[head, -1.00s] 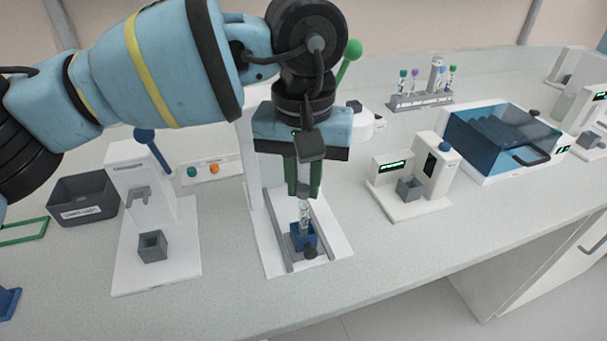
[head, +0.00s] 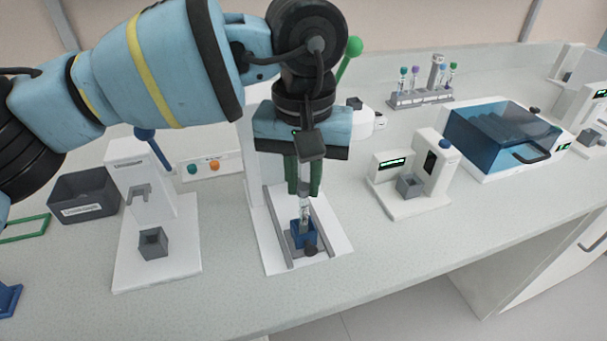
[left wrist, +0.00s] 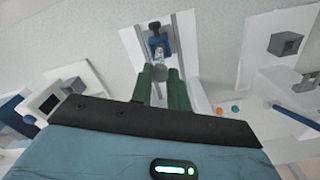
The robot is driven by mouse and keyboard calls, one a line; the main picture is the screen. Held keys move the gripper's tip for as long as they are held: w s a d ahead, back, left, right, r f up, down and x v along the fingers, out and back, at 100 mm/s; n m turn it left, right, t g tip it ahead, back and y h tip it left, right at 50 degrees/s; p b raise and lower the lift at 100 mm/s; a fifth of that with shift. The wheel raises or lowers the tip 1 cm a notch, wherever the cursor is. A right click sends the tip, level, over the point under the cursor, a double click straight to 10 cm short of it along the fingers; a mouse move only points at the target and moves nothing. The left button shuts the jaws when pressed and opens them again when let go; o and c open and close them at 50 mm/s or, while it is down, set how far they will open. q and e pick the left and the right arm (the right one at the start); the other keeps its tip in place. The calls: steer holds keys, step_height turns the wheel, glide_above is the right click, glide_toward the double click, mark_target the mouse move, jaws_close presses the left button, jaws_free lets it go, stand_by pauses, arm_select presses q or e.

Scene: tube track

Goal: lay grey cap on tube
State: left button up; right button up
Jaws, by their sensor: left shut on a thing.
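My left gripper (head: 303,190) points straight down with its green fingers shut on the grey cap. The grey cap (left wrist: 158,72) shows between the fingertips in the left wrist view. The clear tube (head: 304,213) stands upright in a blue holder (head: 302,236) on a white track base, directly below the fingers. It also shows in the left wrist view (left wrist: 158,51), just beyond the cap. The cap is at or very near the tube's top; I cannot tell whether they touch. My right gripper is not in view.
The holder sits between grey rails on the white base (head: 335,242). A white device with a grey cup (head: 153,243) stands to the left, another (head: 410,186) to the right. A rack (head: 420,98) with several capped tubes and a blue-lidded box (head: 500,140) are farther back.

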arm_select(q)
steer(key=shift+f, duration=0.1)
stand_by(0.7)
steer(key=o, duration=0.8)
steer(key=shift+r, duration=3.9)
